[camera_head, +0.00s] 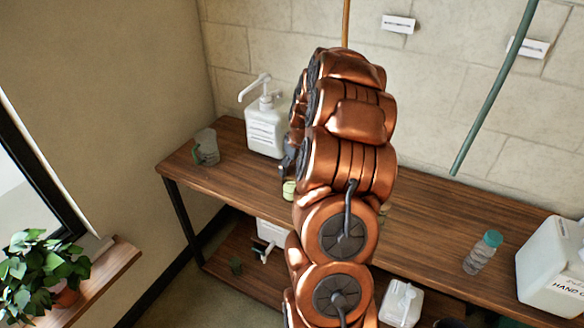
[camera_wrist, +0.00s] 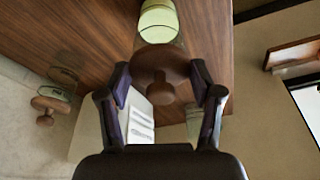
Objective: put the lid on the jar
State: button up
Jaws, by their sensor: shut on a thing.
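A wooden lid (camera_wrist: 160,62) with a round knob shows in the wrist view. My gripper (camera_wrist: 160,76) has its two dark fingers on either side of this lid and is shut on it. A glass jar with pale green contents (camera_wrist: 158,20) stands just beyond the lid, in line with it. I cannot tell whether lid and jar touch. In the head view a small pale green jar (camera_head: 289,189) shows beside my copper arm, partly hidden. My gripper (camera_head: 288,165) shows there only as a dark edge behind the arm, and the held lid is hidden.
A white pump bottle (camera_head: 265,130) and a grey cup (camera_head: 205,148) stand on the wooden table (camera_head: 430,235). A teal-capped bottle (camera_head: 482,252) and a white canister (camera_head: 552,268) are at right. Another wooden-lidded glass container (camera_wrist: 66,76) is left in the wrist view.

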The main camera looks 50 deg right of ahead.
dwell(0.4)
jog(key=o, duration=1)
jog(key=shift+o, duration=0.7)
jog(key=shift+r, duration=0.1)
jog(key=shift+r+b, duration=0.3)
jog(key=shift+r, duration=3.1)
grip_shut()
